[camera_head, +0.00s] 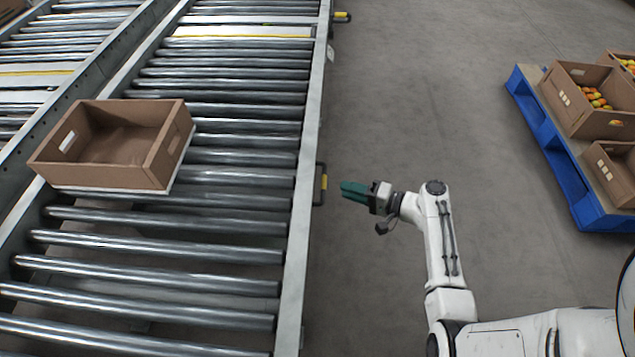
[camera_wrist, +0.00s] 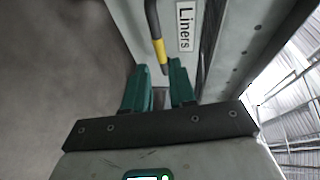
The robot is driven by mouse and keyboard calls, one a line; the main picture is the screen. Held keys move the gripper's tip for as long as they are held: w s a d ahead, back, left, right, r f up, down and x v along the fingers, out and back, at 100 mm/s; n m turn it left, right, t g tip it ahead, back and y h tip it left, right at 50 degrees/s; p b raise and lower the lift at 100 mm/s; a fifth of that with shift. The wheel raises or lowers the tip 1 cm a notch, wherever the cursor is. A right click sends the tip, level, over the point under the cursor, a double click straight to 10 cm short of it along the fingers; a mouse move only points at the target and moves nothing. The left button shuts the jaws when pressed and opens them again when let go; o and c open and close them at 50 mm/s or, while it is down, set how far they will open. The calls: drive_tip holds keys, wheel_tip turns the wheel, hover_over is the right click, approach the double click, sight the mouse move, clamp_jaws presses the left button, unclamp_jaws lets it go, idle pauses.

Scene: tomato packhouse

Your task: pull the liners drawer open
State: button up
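The liners drawer (camera_wrist: 130,22) is a grey front in the side of the roller conveyor, with a white "Liners" label (camera_wrist: 186,25). Its dark bar handle with a yellow band (camera_wrist: 158,48) shows in the wrist view, and the handle (camera_head: 322,183) sticks out from the conveyor's right side in the head view. My gripper (camera_head: 346,190) has green fingers and points left at the handle, with a small gap between. In the wrist view my gripper (camera_wrist: 159,67) is open, and the handle's near end appears between its fingertips. Nothing is held. The drawer appears closed.
An empty cardboard box (camera_head: 115,145) sits on the conveyor rollers (camera_head: 160,245). A second handle (camera_head: 342,17) is farther along the conveyor's side. A blue pallet (camera_head: 555,150) with boxes of tomatoes stands at the right. The floor between is clear.

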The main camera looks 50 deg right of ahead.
sight(323, 182)
drive_tip(key=b+x, duration=0.2)
drive_tip(key=x, duration=0.6)
drive_tip(key=shift+w+f, duration=0.1)
drive_tip(key=shift+w, duration=0.2)
clamp_jaws()
